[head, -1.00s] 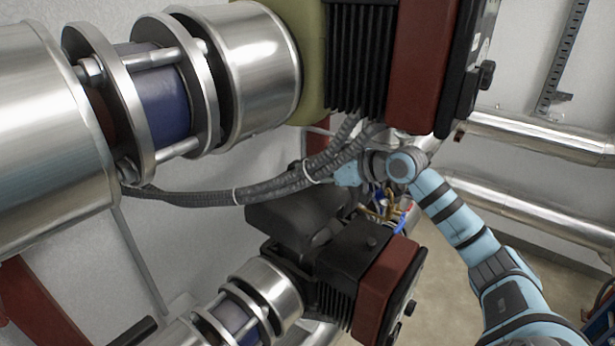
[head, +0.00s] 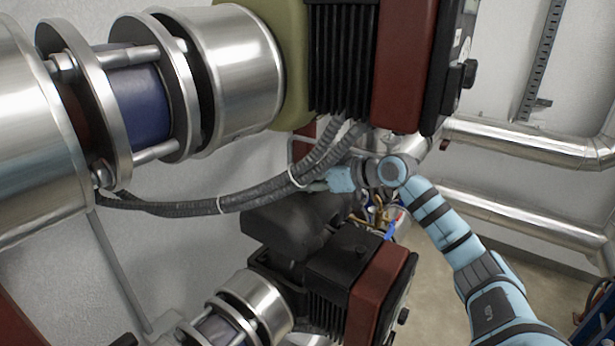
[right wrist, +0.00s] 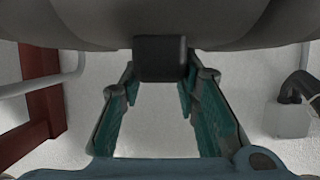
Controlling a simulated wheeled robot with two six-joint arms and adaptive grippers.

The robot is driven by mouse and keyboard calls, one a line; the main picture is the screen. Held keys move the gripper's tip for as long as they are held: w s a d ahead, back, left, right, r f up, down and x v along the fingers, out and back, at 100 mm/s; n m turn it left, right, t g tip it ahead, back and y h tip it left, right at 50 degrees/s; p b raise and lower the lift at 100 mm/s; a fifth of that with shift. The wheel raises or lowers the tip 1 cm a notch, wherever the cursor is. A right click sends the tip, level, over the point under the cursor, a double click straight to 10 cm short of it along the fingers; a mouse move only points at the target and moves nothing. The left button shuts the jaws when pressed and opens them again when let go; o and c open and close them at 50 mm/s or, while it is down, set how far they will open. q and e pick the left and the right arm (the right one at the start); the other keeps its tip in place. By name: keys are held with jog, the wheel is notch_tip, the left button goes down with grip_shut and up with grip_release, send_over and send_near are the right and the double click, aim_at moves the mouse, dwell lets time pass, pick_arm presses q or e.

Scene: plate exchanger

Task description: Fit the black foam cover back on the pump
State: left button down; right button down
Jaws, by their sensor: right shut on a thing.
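The black foam cover (head: 287,218) is the dark, rounded piece above and behind the lower pump (head: 338,270), which has a black ribbed housing and a red front. My right gripper (head: 322,187) reaches in from the right at the cover's upper side, under the dark cables. In the right wrist view, its teal-padded fingers (right wrist: 160,88) are shut on a dark block-like tab (right wrist: 160,58) under a large grey body, seemingly the cover. The seat behind the pump is partly hidden, so contact between cover and pump cannot be told. My left gripper is not in view.
A larger pump (head: 345,60) hangs overhead, joined to a flanged metal pipe (head: 235,70). Corrugated cables (head: 240,195) sag just above the cover and my right gripper. Silver pipes (head: 525,143) run along the right wall. Open floor shows at the lower right.

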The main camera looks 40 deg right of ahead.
jog(key=shift+f, duration=0.4)
jog(key=shift+f+b, duration=0.15)
jog(key=shift+b, duration=0.15)
